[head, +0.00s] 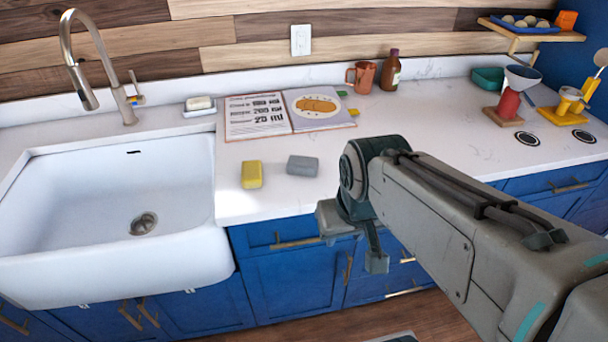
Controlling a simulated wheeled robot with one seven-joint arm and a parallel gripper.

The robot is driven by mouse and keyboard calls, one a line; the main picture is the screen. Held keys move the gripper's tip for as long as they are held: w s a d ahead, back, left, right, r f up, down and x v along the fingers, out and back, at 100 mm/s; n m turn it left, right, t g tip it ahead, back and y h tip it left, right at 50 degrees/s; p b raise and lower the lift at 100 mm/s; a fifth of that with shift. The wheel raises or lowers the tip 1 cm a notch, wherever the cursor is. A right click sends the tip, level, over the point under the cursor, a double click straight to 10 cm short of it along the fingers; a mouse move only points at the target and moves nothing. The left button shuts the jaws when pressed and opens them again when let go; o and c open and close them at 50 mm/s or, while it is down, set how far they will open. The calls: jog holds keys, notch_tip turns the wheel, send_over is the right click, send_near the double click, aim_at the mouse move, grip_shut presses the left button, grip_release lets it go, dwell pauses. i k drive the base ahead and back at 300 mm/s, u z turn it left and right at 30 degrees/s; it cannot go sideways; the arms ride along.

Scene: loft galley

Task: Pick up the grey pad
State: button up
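The grey pad (302,166) is a small rounded block lying flat on the white counter, in front of the open book and right of a yellow block. It is fully in view. My gripper (354,242) is at the end of my arm, lower and to the right of the pad in the picture, in front of the blue cabinets. It is apart from the pad. One finger-like part hangs down. The rest is partly hidden by my arm, so I cannot tell how far the fingers are apart. I see nothing held.
A yellow block (252,174) lies left of the pad, near the sink (110,265). An open book (262,133) lies behind. A copper mug (362,77) and brown bottle (391,71) stand at the back. The counter right of the pad is partly hidden by my arm.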

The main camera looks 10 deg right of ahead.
aim_at(296, 165)
jog(key=k, duration=0.3)
jog(key=z, duration=1)
jog(key=i, duration=1)
jog(key=u, duration=2.15)
